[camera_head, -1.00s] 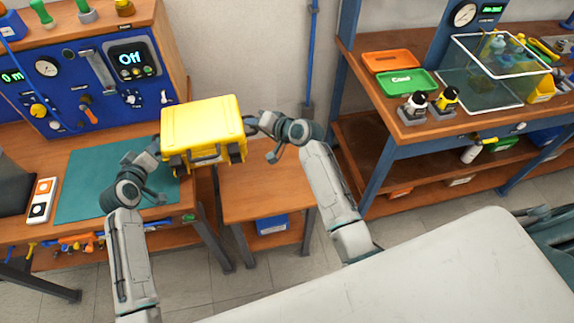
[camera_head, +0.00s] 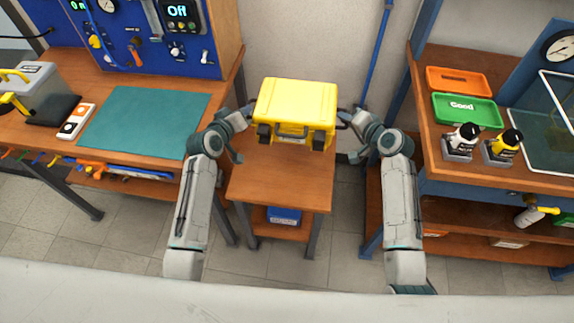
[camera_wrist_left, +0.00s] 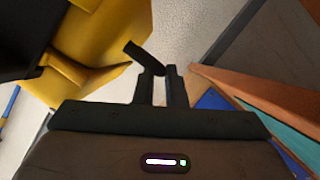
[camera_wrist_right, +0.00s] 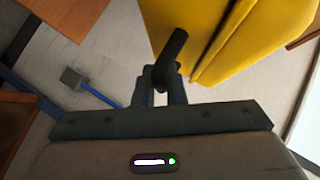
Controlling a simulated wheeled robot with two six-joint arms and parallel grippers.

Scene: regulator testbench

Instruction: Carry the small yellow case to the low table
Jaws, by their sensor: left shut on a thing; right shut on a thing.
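The small yellow case (camera_head: 297,101) is held up between my two grippers, in the middle of the head view. It has black latches and a handle on its near side. My left gripper (camera_head: 246,112) is shut on the case's left side handle; the case also shows in the left wrist view (camera_wrist_left: 100,40). My right gripper (camera_head: 345,118) is shut on the right side handle; the case shows in the right wrist view (camera_wrist_right: 220,40). The low table (camera_head: 275,185) has a bare wooden top and lies below and nearer than the case in the head view.
A workbench with a green mat (camera_head: 145,121) and a blue panel (camera_head: 150,35) stands left. At the right, a shelf bench carries an orange tray (camera_head: 460,82), a green tray (camera_head: 465,110) and bottles. A blue box (camera_head: 284,215) sits on the low table's lower shelf.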

